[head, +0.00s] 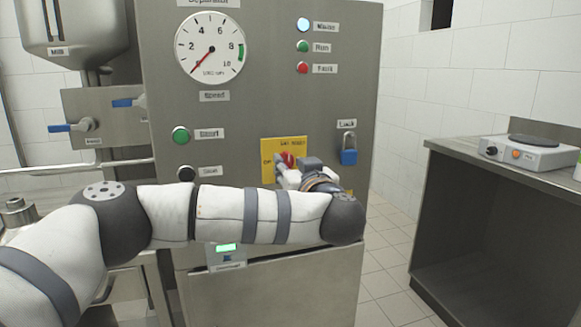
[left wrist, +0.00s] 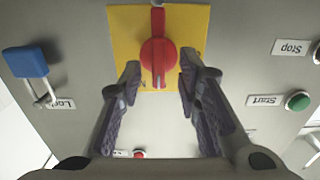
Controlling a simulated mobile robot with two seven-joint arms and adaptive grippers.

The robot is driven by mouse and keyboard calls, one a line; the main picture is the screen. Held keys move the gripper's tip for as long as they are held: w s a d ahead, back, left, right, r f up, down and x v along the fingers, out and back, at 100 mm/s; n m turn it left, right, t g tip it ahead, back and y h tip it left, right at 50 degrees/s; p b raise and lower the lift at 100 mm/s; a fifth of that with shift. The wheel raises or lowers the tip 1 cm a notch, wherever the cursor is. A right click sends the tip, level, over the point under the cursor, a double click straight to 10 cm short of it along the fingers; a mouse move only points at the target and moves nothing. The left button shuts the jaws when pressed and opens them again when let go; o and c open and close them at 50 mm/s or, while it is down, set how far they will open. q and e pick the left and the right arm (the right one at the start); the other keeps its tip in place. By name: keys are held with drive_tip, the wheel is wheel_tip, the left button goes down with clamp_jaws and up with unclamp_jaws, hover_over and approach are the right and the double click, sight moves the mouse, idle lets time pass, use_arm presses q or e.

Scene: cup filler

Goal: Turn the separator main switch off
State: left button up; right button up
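The red main switch (head: 287,158) sits on a yellow plate (head: 297,144) on the separator's steel cabinet. In the head view my gripper and forearm hide part of it. In the left wrist view, which looks inverted, the red knob (left wrist: 158,58) shows on the yellow plate (left wrist: 193,20) with its grip bar upright in the picture. My left gripper (left wrist: 158,74) is open, with one finger on each side of the knob's lower part; I see gaps between fingers and knob. It also shows in the head view (head: 281,172). My right gripper is not in view.
A blue padlock (head: 349,156) hangs under the Lock label, right of the switch. The green Start button (head: 181,135) and a dark button (head: 186,173) are to the left. A gauge (head: 209,46) is above. A bench with a hot plate (head: 529,152) stands at right.

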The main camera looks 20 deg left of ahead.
use_arm(q)
drive_tip(key=shift+x, duration=0.85)
drive_tip(key=shift+c, duration=0.2)
clamp_jaws()
drive_tip(key=shift+r, duration=0.1)
